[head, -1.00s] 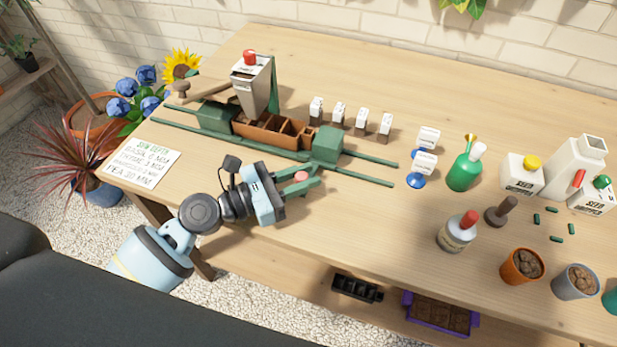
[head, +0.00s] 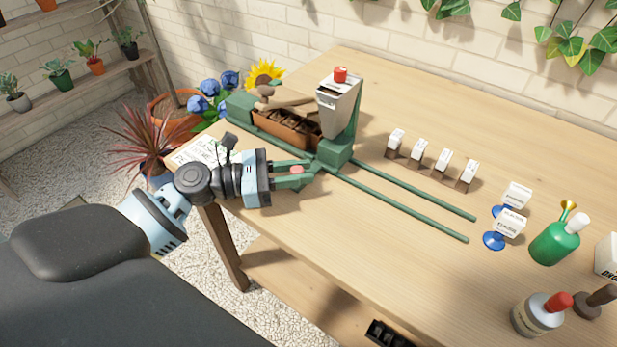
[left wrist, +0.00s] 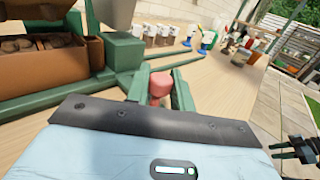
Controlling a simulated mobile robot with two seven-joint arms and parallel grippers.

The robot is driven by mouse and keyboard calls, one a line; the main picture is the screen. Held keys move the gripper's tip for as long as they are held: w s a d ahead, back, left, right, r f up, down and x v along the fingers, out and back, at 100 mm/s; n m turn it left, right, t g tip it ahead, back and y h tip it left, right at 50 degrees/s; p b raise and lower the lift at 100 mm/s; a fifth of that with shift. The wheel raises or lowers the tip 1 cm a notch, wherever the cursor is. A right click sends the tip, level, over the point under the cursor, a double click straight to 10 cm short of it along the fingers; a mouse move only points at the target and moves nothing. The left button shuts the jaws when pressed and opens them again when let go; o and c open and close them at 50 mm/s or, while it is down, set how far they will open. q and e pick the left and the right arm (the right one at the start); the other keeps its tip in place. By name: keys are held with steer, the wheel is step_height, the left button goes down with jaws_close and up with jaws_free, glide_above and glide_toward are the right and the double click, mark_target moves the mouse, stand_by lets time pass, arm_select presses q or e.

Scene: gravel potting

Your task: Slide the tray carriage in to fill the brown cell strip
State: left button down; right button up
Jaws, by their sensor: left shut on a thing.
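The tray carriage has a green block at each end, and the right block (head: 334,150) stands just below the hopper. The brown cell strip (head: 288,132) sits between the blocks, left of the hopper (head: 340,98). In the left wrist view the strip (left wrist: 50,78) shows brown, lumpy filling in the cells in sight. My left gripper (head: 297,171) is shut on the pink knob (left wrist: 160,84) in front of the carriage's right block. The knob's join to the carriage is hidden.
Two green rails (head: 405,188) run bare to the right. White-labelled markers (head: 443,165) stand behind them. Blue-based label stands (head: 495,240), a green bottle (head: 555,240) and a red-capped jar (head: 540,314) are farther right. A sunflower and blue flowers (head: 212,95) stand at the left end.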

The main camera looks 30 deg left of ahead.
steer(key=shift+s, duration=0.15)
arm_select(q)
steer(key=c, duration=1.5)
jaws_free()
steer(key=shift+c, duration=0.2)
steer(key=shift+o, duration=1.4)
arm_select(e)
steer(key=shift+s+f, duration=0.15)
steer(key=shift+f, duration=0.05)
arm_select(q)
steer(key=shift+a, duration=0.15)
steer(key=v, duration=0.6)
steer(key=shift+s+a+f+b, duration=0.1)
steer(key=shift+s+a+b, duration=0.15)
steer(key=shift+s+b, duration=0.1)
steer(key=shift+s+a, duration=0.25)
steer(key=shift+a, duration=0.15)
arm_select(e)
steer(key=shift+f, duration=0.15)
steer(key=shift+f, duration=0.1)
